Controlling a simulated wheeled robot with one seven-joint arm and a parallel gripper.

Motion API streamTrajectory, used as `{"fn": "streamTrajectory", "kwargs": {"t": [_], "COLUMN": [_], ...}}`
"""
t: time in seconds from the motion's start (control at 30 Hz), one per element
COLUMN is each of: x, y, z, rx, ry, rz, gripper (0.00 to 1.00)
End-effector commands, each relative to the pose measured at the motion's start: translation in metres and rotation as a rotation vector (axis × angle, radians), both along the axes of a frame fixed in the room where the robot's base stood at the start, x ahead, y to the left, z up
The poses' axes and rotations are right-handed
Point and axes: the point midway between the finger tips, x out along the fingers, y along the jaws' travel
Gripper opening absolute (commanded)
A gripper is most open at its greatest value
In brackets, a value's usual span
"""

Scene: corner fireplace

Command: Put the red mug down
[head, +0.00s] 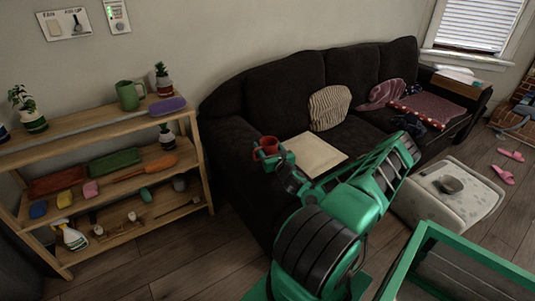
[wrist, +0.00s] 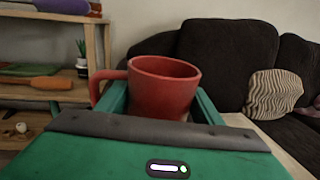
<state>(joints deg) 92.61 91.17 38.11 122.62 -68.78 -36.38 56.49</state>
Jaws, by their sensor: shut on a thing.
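The red mug (head: 267,146) is held upright in my gripper (head: 272,157), in front of the dark sofa. In the wrist view the red mug (wrist: 163,86) sits between the green fingers, with its handle to the left and its rim facing up. The lower part of the mug is hidden behind the gripper body. A pale flat board (head: 314,154) lies on the sofa seat just right of the gripper. In the head view I cannot tell how high the mug is above the seat.
A wooden shelf (head: 98,227) at the left holds a green mug (head: 128,95), plants, a spray bottle (head: 74,237) and several small items. The sofa (head: 285,88) carries a striped pillow (head: 329,107).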

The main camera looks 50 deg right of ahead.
Motion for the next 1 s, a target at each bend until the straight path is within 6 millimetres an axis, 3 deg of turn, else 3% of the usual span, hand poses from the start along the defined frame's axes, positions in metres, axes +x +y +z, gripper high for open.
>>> {"fn": "streamTrajectory", "kwargs": {"t": [0.2,0.57,0.93,0.97,1.0], "x": [0.005,0.005,0.005,0.004,0.004], "y": [-0.016,-0.017,-0.017,-0.017,-0.017], "z": [-0.009,-0.048,-0.052,-0.053,-0.052], "rx": [0.0,0.002,0.0,0.001,0.001], "ry": [-0.002,-0.001,-0.002,-0.001,-0.001], "rz": [0.0,-0.002,-0.001,-0.001,0.0], "gripper": [0.24,0.24,0.24,0.62,0.72]}}
